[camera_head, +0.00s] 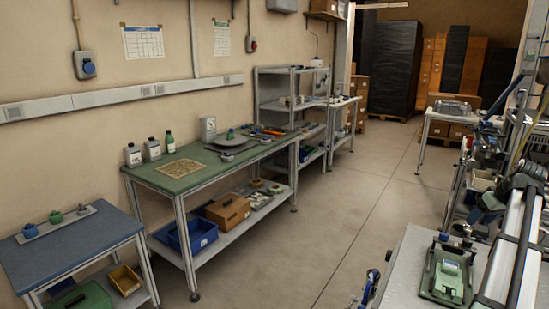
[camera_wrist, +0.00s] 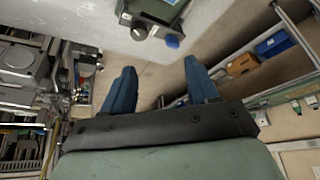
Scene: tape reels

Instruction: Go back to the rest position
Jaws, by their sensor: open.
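My gripper (camera_wrist: 160,70) shows in the wrist view with its two blue fingers spread wide apart. Nothing is between them. Beyond the fingertips are the edge of a light grey worktop (camera_wrist: 95,20) and the floor. I cannot make out my gripper for certain in the head view. No tape reel can be told for sure in the frames; small round pale items (camera_head: 256,184) lie on the lower shelf of the green-topped bench.
A green device (camera_head: 448,275) stands on the grey worktop at lower right, beside a long metal profile (camera_head: 508,250). A green-topped bench (camera_head: 180,182) and a blue-topped table (camera_head: 85,243) line the left wall. The floor aisle (camera_head: 350,200) between is clear.

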